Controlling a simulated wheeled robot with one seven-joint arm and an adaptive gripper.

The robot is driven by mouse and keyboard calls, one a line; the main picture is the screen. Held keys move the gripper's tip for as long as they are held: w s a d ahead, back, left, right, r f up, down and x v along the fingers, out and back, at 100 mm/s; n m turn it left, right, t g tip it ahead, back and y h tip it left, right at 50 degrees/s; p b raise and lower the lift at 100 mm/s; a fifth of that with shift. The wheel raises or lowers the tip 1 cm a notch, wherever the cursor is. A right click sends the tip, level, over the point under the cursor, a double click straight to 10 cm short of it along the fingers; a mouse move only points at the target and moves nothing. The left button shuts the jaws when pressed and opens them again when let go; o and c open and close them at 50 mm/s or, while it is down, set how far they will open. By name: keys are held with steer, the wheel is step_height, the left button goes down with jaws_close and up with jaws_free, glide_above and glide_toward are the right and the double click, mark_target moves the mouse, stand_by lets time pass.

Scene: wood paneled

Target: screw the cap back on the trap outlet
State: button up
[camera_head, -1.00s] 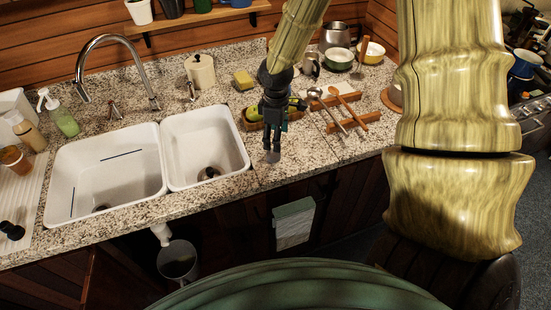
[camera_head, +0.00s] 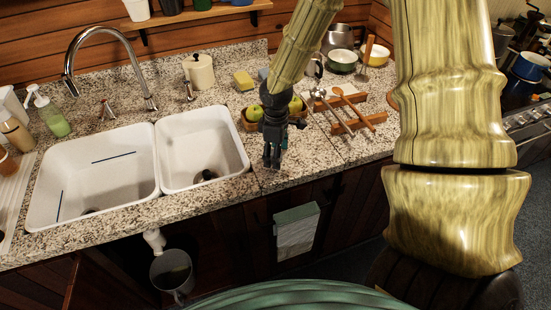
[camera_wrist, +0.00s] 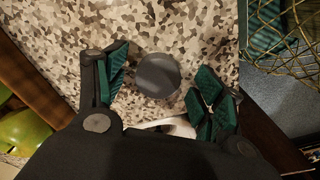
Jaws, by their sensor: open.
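The cap, a dark grey round disc (camera_wrist: 157,75), lies on the speckled counter in the wrist view, between and a little beyond my fingers. My gripper (camera_head: 272,165) is open and points down over the front of the counter, right of the sink. It also shows in the wrist view (camera_wrist: 165,76), with green pads on both sides of the cap and apart from it. In the head view I cannot make out the cap behind the fingers. The white trap outlet (camera_head: 154,240) hangs under the sink in the open cabinet; its end is small in view.
A grey bucket (camera_head: 172,270) stands below the trap. The double white sink (camera_head: 205,148) is left of my gripper. Behind it is a basket with green apples (camera_head: 254,114); wooden racks with utensils (camera_head: 358,124) lie to the right. A towel (camera_head: 296,230) hangs on the cabinet front.

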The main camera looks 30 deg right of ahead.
steer(key=shift+w, duration=0.15)
steer(key=shift+c, duration=1.4)
steer(key=c, duration=0.9)
steer(key=shift+r+p, duration=2.3)
steer(key=shift+r, duration=0.2)
